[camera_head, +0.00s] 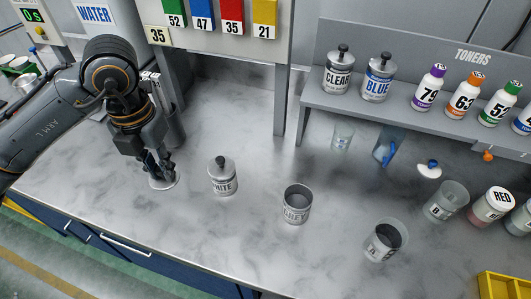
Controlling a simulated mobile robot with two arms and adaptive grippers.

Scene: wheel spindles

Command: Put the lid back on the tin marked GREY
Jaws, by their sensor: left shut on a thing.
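The tin marked GREY (296,208) stands upright and open on the marbled counter, right of the picture's middle. Its dark inside shows. My left gripper (163,174) points down at the left of the counter and is shut on a light round lid (156,184). The fingers cover the lid's middle. I cannot tell whether the lid touches the counter or hangs just above it. The gripper is well to the left of the GREY tin. My right gripper is not in view.
The WHITE tin (222,182), lidded, stands between my left gripper and the GREY tin. Cup A (382,246), cup B (445,203) and the RED tin (492,208) stand to the right. A blue-knobbed lid (429,171) lies near the toner shelf (400,114). The counter behind the WHITE tin is clear.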

